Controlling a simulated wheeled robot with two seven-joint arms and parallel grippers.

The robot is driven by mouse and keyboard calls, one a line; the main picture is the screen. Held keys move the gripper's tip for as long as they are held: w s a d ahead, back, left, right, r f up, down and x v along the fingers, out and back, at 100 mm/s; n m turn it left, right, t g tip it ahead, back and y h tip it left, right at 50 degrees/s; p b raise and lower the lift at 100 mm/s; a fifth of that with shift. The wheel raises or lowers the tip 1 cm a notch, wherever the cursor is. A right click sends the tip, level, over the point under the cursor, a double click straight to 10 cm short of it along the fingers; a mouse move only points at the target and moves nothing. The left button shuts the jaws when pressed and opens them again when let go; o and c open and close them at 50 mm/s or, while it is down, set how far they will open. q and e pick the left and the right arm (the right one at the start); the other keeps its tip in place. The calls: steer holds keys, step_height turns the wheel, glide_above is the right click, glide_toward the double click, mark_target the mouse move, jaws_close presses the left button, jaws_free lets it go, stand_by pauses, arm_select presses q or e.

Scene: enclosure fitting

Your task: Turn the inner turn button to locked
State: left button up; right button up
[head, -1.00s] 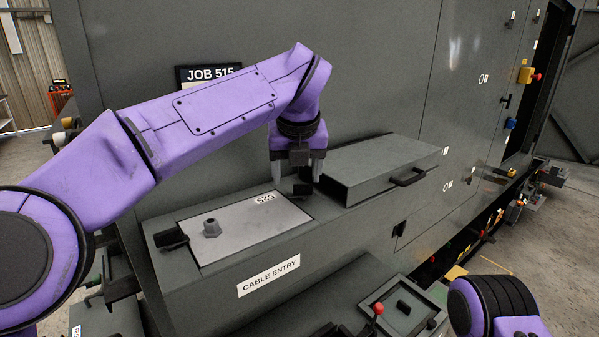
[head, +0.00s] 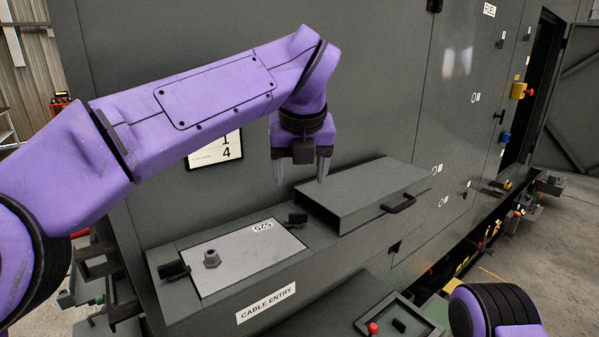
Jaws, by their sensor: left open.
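A grey cover plate (head: 245,262) with a hex boss (head: 211,258) and a label reading 525 lies on the ledge marked CABLE ENTRY. A small black turn button (head: 297,220) sits at the plate's right end, beside the raised grey box. A second black turn button (head: 173,270) sits at the plate's left end. I cannot tell for sure whether either one laps over the plate. My left gripper (head: 301,178) is open and empty, pointing down above the right-hand button and clear of it. My right gripper is out of view; only part of my right arm shows at bottom right.
The raised grey box (head: 365,192) with a black handle (head: 398,204) stands close to the right of the right-hand button. The tall cabinet wall rises behind the ledge. A tray (head: 405,318) and a red knob (head: 373,328) are at the lower front.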

arm_select(q)
steer(key=shift+s+r, duration=0.2)
steer(key=shift+r, duration=0.35)
steer(key=shift+d+p, duration=0.1)
steer(key=shift+p, duration=0.2)
steer(key=v, duration=1)
steer(key=shift+r+p, duration=0.25)
steer(key=shift+p, duration=0.1)
steer(key=shift+s, duration=0.1)
